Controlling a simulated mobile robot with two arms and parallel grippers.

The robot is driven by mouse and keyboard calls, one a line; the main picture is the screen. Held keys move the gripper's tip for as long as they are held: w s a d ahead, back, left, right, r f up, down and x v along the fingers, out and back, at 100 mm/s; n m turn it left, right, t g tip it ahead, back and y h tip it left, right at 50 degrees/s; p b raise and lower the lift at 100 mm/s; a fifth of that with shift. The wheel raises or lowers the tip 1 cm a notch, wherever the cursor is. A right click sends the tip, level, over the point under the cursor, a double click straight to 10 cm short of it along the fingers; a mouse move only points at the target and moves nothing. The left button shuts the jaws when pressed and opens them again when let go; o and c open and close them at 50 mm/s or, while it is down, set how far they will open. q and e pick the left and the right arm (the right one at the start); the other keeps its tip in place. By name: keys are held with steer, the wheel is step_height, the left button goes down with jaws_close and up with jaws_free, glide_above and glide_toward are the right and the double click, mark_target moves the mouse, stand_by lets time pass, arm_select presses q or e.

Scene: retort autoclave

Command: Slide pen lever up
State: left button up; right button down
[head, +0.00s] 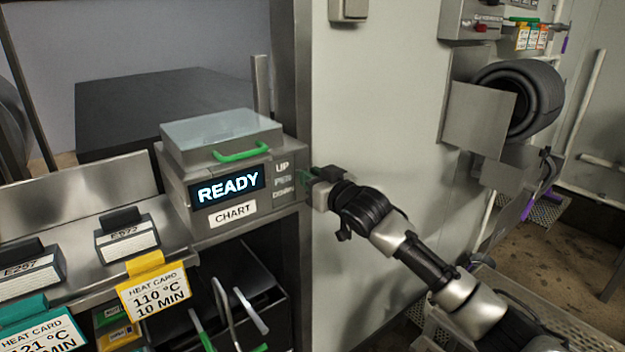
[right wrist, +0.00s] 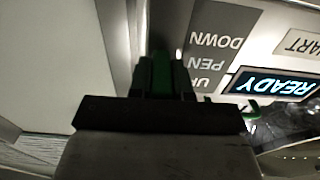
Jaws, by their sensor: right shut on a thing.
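The chart recorder (head: 240,180) is a grey box with a lit READY display (head: 229,187) and a CHART label. A label plate (head: 283,180) on its right reads UP, PEN, DOWN from top to bottom; it shows upside down in the right wrist view (right wrist: 216,55). My right gripper (head: 316,180) reaches in from the right and is shut at the recorder's right side, beside this plate. Green parts (right wrist: 163,75) show at its fingertips in the right wrist view. The pen lever is mostly hidden by the gripper, so its exact height is unclear. My left gripper is not in view.
A clear lid (head: 222,130) with a green handle (head: 241,152) tops the recorder. A plain pale wall (head: 385,100) lies behind my right gripper.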

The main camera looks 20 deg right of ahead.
mark_target(303, 157)
step_height(303, 157, up, 4)
steer(key=shift+p, duration=1.1)
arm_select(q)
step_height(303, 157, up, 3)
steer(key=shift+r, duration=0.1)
arm_select(e)
steer(key=c, duration=1)
jaws_free()
steer(key=shift+c, duration=0.2)
steer(key=shift+f, duration=0.15)
steer(key=shift+s+d+b, duration=0.15)
steer(key=shift+s+b, duration=0.1)
steer(key=shift+b, duration=0.1)
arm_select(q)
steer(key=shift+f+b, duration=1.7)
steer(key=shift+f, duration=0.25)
arm_select(e)
steer(key=v, duration=1)
steer(key=shift+s, duration=0.15)
